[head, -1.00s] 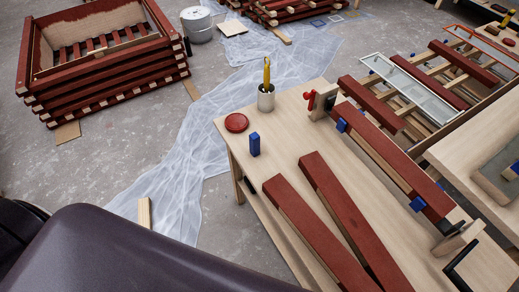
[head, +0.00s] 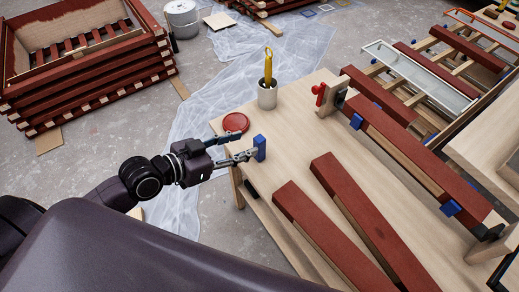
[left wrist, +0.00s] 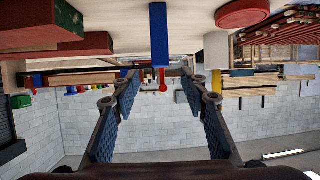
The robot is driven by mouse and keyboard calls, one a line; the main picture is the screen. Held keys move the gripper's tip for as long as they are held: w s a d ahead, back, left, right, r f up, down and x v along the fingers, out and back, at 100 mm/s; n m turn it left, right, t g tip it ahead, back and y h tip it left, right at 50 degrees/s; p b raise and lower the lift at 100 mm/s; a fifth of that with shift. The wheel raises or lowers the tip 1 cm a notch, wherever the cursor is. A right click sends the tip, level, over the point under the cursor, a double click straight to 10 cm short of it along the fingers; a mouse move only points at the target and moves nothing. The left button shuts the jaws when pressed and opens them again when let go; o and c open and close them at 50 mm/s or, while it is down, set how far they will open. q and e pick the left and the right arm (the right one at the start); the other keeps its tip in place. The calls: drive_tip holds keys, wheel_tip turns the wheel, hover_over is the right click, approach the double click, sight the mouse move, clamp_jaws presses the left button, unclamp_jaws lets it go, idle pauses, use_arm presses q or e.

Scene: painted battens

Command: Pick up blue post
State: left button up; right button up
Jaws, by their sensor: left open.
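The blue post (head: 259,148) stands upright near the left edge of the wooden bench top (head: 300,118). My left gripper (head: 247,146) reaches in from the left with its fingers open and empty. Its tips are close to the post; the lower finger in the head view appears to end right by it. In the left wrist view, which looks upside down, the post (left wrist: 158,35) lies at the top, in line with the gap between the spread fingers (left wrist: 160,82). I cannot tell whether a finger touches it. My right gripper is out of view.
A red round lid (head: 235,122) lies just behind the gripper, and a metal cup (head: 267,97) with a yellow-handled tool stands farther back. Two red battens (head: 355,205) lie to the right. A clamped red batten (head: 400,148) runs along the bench's far side.

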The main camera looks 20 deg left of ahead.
sight(257, 140)
use_arm(q)
drive_tip(key=shift+x, duration=1.05)
drive_tip(key=shift+p+x, duration=0.55)
drive_tip(key=shift+x, duration=2.1)
drive_tip(key=shift+a, duration=0.15)
clamp_jaws()
